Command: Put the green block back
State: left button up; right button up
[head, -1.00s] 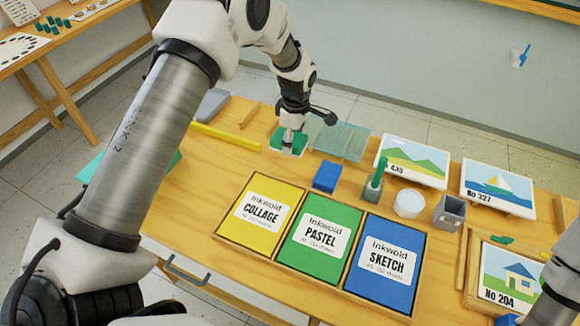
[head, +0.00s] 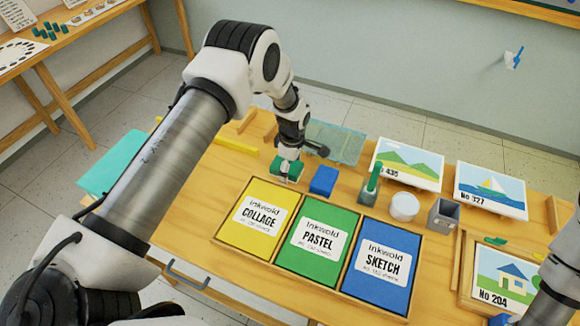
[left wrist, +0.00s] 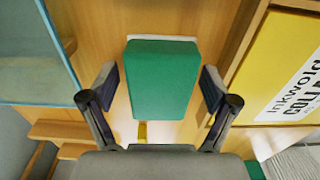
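The green block (head: 294,170) has a pale edge and stands left of the blue block (head: 323,180), behind the yellow COLLAGE pad. My left gripper (head: 286,157) is directly over it and partly hides it. In the left wrist view the green block (left wrist: 162,80) lies between the two fingers of my left gripper (left wrist: 163,78). A narrow strip of wood shows on each side of it, so the fingers look open around it, not pressed on it. Whether its underside touches the table is hidden. Part of my right arm shows at the lower right; its gripper is out of view.
A tray holds COLLAGE (head: 258,220), PASTEL (head: 313,240) and SKETCH (head: 378,264) pads. A glassy panel (head: 338,143) lies behind the gripper. A green-topped holder (head: 370,186), white jar (head: 404,206), grey cup (head: 446,214) and picture cards stand to the right.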

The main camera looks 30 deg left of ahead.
aim_at(292, 166)
pick_arm(q)
notch_tip(292, 166, up, 12)
jog(key=p, duration=0.8)
jog(key=shift+d+r, duration=0.15)
jog(key=shift+d, duration=0.1)
jog(key=shift+w, duration=0.1)
